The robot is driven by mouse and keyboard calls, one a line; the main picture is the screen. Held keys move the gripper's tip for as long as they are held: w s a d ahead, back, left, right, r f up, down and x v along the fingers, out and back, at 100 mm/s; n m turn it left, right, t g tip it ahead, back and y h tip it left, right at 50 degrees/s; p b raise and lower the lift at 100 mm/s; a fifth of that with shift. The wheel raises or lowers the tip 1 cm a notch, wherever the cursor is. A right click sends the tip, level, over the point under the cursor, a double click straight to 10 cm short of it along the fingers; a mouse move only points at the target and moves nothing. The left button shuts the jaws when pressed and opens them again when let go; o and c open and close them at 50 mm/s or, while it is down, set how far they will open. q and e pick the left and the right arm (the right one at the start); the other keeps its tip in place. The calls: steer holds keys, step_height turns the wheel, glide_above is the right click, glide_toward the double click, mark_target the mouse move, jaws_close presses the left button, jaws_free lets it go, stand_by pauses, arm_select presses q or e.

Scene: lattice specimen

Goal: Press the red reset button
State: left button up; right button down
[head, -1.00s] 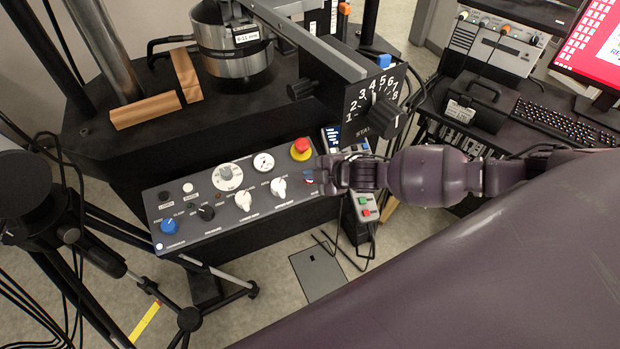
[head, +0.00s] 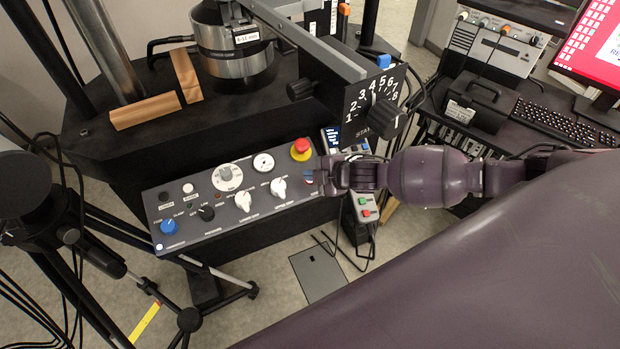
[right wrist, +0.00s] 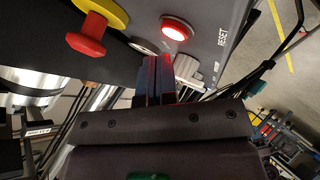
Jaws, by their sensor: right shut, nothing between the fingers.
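The red reset button (right wrist: 176,28) shows in the right wrist view, glowing with a pale centre, beside the printed word RESET on the grey control panel (right wrist: 215,22). My right gripper (right wrist: 157,62) is shut and empty. Its fingertips are just below the button in that view, with red light on them; I cannot tell whether they touch it. In the head view the right gripper (head: 316,179) is at the right end of the panel (head: 262,213), and the button is not clear there. My left gripper is not in view.
A red emergency-stop knob on a yellow base (head: 301,150) is close by, also in the right wrist view (right wrist: 88,35). White knobs (head: 278,188) and a blue knob (head: 169,227) are on the panel. A handset with green and red buttons (head: 363,207) hangs below the gripper.

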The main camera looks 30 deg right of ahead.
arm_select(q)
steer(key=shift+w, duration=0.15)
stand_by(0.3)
arm_select(e)
steer(key=shift+f, duration=0.2)
steer(key=shift+w+f, duration=0.1)
steer(key=shift+f, duration=0.1)
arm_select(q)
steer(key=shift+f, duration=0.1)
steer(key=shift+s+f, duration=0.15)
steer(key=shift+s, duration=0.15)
arm_select(e)
steer(key=shift+f, duration=0.15)
